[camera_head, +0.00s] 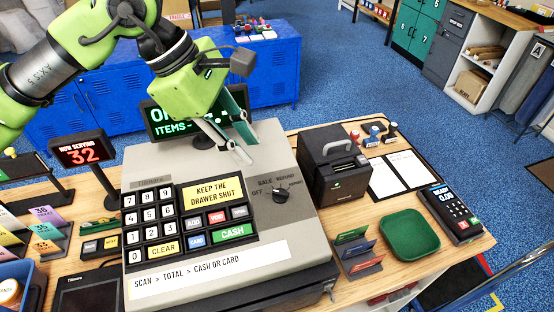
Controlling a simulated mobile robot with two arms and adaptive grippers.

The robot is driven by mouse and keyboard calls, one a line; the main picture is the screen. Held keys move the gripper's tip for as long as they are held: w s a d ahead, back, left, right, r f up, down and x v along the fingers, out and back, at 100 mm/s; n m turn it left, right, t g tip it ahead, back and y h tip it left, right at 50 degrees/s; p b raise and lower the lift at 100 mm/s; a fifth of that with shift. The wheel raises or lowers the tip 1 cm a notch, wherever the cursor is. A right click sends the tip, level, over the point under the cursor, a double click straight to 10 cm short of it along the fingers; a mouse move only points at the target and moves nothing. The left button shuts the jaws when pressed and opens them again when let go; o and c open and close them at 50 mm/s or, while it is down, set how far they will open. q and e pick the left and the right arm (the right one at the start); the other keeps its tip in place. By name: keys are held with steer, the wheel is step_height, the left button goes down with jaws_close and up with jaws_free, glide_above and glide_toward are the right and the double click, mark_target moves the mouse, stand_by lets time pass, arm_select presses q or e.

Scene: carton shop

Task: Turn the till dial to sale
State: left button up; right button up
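The grey till (150,200) stands on the wooden counter. Its black dial (280,194) is on the right part of the sloped top, with printed words around it: OFF at left, SALE and REFUND above, and another at right. The pointer is too small to read surely. My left gripper (243,146) hangs over the back of the till, above and left of the dial and apart from it. Its grey fingertips point down and right, with a gap between them and nothing held. My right gripper is not in view.
A green-lit display (165,124) stands behind the till, close to my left gripper. A dark box with a handle (335,170) stands right of the dial. A green tray (409,234), a card rack (357,250) and a card reader (456,212) are farther right.

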mark_target(280, 192)
arm_select(q)
steer(key=p+x, duration=0.1)
steer(key=x, duration=0.3)
steer(key=p+x, duration=0.2)
steer(key=x, duration=0.2)
steer(key=s+p+x, duration=0.1)
steer(key=p+x, duration=0.1)
steer(key=x, duration=0.2)
steer(key=shift+w+d+f, duration=0.1)
steer(key=shift+d+f, duration=0.05)
steer(key=shift+f, duration=0.15)
steer(key=shift+d+f, duration=0.1)
steer(key=shift+f, duration=0.3)
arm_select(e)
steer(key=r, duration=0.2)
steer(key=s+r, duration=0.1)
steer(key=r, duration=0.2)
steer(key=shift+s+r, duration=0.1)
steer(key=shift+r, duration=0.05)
arm_select(q)
jaws_close()
